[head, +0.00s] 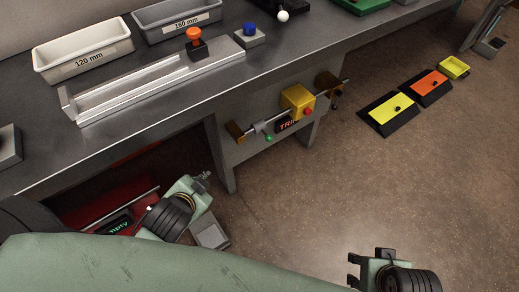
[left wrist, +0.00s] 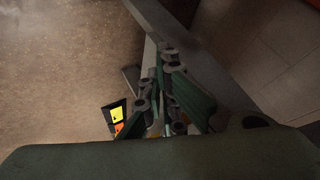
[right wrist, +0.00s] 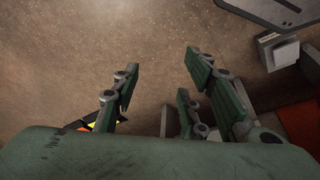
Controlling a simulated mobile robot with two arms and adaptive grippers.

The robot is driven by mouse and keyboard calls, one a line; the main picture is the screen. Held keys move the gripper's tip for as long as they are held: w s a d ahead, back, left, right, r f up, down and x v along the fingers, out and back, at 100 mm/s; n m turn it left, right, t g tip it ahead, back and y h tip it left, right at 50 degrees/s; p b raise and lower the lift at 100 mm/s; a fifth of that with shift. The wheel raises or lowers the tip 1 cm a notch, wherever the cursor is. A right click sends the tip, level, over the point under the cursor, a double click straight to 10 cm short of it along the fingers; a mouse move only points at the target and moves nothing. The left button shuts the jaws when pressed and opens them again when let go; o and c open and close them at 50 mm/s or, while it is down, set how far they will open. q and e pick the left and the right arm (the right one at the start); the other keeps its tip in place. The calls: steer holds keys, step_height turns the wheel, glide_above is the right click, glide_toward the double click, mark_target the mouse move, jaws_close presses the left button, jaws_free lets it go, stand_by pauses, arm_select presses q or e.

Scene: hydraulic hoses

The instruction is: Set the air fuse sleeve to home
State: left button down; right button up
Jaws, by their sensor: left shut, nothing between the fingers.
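The air fuse is on the bench's front panel. Its rod carries a yellow block (head: 297,102), and a small silver piece (head: 263,126), which may be the sleeve, sits left of the block. A "TRIP" display (head: 288,125), a red button (head: 308,112) and a green spot (head: 268,138) are close by. My left gripper (head: 205,177) is below and left of the fuse, apart from it. In the left wrist view its fingers (left wrist: 158,72) are together and empty. My right gripper (head: 353,270) is low, over the floor; in the right wrist view its fingers (right wrist: 160,75) are apart and empty.
On the bench are the 120 mm bin (head: 83,65), the 160 mm bin (head: 178,29), a metal channel (head: 130,92) and button boxes. Black mats with yellow (head: 390,112) and orange (head: 425,85) tops lie on the floor at right. Floor before the fuse is clear.

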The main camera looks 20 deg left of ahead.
arm_select(q)
steer(key=w+a+r+m+t, duration=0.1)
steer(key=w+r+m+t, duration=0.2)
steer(key=w+m, duration=0.1)
steer(key=m+t+h, duration=0.3)
steer(key=m+h, duration=0.6)
steer(key=m, duration=0.5)
glide_toward(267, 139)
steer(key=x, duration=0.5)
steer(key=shift+w+d+b, duration=0.1)
steer(key=shift+w+b, duration=0.3)
steer(key=shift+w+d+f, duration=0.2)
steer(key=shift+w+d, duration=0.05)
steer(key=shift+w, duration=0.2)
arm_select(e)
steer(key=shift+s+x, duration=0.2)
steer(key=shift+x, duration=0.85)
